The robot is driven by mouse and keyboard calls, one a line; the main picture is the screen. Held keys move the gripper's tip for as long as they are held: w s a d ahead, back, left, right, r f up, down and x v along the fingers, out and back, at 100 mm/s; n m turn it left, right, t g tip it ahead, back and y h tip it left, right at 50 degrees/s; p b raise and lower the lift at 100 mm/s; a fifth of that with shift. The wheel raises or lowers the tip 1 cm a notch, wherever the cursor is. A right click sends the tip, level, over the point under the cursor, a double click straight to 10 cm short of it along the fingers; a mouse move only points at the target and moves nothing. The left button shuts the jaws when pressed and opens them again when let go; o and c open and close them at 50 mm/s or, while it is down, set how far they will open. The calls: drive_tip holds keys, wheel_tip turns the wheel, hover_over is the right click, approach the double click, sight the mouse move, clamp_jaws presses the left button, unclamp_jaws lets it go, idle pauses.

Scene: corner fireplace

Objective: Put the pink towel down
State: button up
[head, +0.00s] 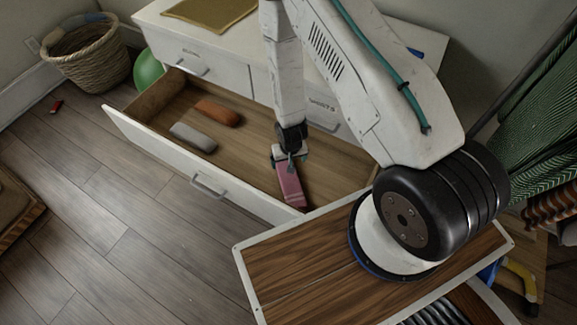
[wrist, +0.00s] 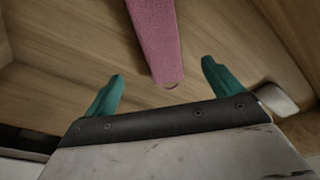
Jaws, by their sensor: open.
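The pink towel (head: 289,184) is a folded, narrow strip inside the open drawer (head: 258,146), near its right front part. In the wrist view the pink towel (wrist: 155,38) runs from the top edge down to between the fingertips. My gripper (head: 290,158) is over the towel's far end in the head view. In the wrist view my gripper (wrist: 163,82) has its two teal fingers spread, with a gap on each side of the towel's end. I cannot tell how high the fingers are above the drawer floor.
A grey folded cloth (head: 194,137) and an orange-brown one (head: 217,112) lie in the drawer's left part. The white dresser (head: 222,68) has a yellow mat (head: 212,12) on top. A wicker basket (head: 88,58) and green ball (head: 148,70) stand left. Floor at left is mostly clear.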

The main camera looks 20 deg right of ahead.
wheel_tip(320, 180, up, 35)
drive_tip(key=w, duration=0.2)
drive_tip(key=s+d+r+n, duration=0.1)
drive_tip(key=s+r, duration=0.3)
drive_tip(key=r, duration=0.3)
drive_tip(key=s+d+r, duration=0.1)
drive_tip(key=s+r, duration=0.4)
drive_tip(key=r, duration=0.1)
drive_tip(key=s+r, duration=0.4)
drive_tip(key=s, duration=0.3)
drive_tip(key=s+d+r, duration=0.1)
drive_tip(key=s+r, duration=0.4)
drive_tip(key=s, duration=0.3)
drive_tip(key=shift+s+d+r+n, duration=0.2)
drive_tip(key=shift+d+n, duration=0.05)
drive_tip(key=shift+n, duration=0.15)
